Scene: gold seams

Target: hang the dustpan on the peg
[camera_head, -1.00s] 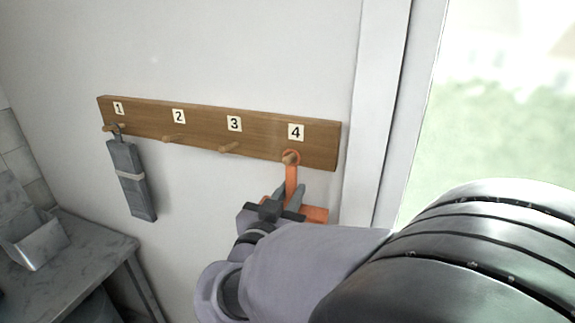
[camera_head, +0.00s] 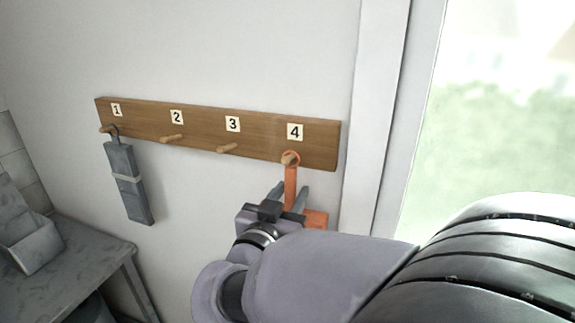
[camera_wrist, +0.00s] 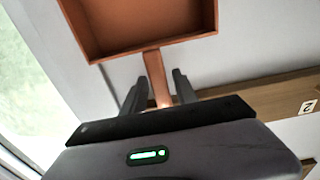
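The orange dustpan (camera_head: 316,219) hangs by the ring at the end of its handle around the wooden peg (camera_head: 289,160) under label 4. Its handle (camera_head: 291,178) points up and its pan is below, partly hidden by my gripper. In the wrist view the pan (camera_wrist: 148,52) fills the top and the handle (camera_wrist: 152,64) runs between my fingers. My gripper (camera_head: 292,186) is open just in front of the handle. In the wrist view its fingers (camera_wrist: 160,76) stand on either side of the handle, with gaps visible.
The wooden rack (camera_head: 205,124) has pegs labelled 1 to 3 further left. A grey brush-like tool (camera_head: 126,180) hangs on peg 1; pegs 2 and 3 are empty. A grey table (camera_head: 75,255) stands lower left. A white frame and window are at right.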

